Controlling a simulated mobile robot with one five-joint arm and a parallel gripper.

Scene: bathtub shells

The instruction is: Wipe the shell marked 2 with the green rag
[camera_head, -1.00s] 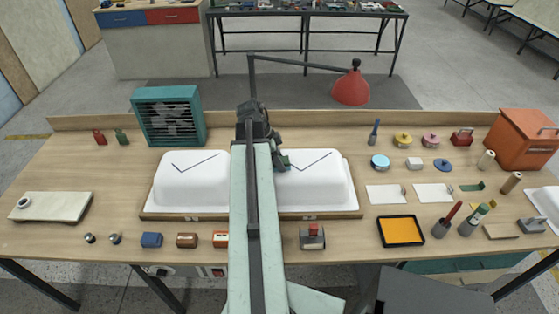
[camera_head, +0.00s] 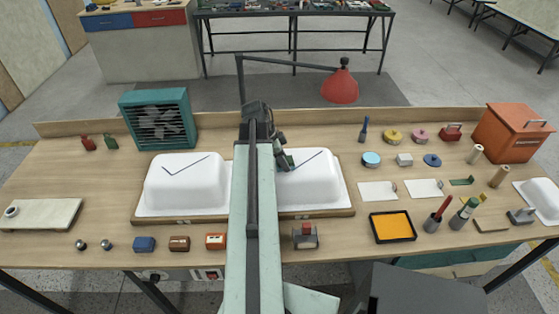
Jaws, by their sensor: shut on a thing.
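The right white shell (camera_head: 318,183) sits upside down on a wooden base. A dark blue line runs across its top. The left white shell (camera_head: 180,187) has a dark check-shaped line. Small labels show on the base's front edge, too small to read. My gripper (camera_head: 286,164) is at the upper left of the right shell's top, shut on a small dark green piece that looks like the green rag (camera_head: 290,160). The jaws cover part of the line. I cannot tell whether the rag touches the shell. My arm hides the gap between the shells.
A teal fan (camera_head: 158,120) stands behind the left shell. A red lamp head (camera_head: 340,86) hangs beyond the bench. On the right are an orange-filled tray (camera_head: 392,227), white cards, tins and an orange box (camera_head: 512,133). Small blocks line the front edge.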

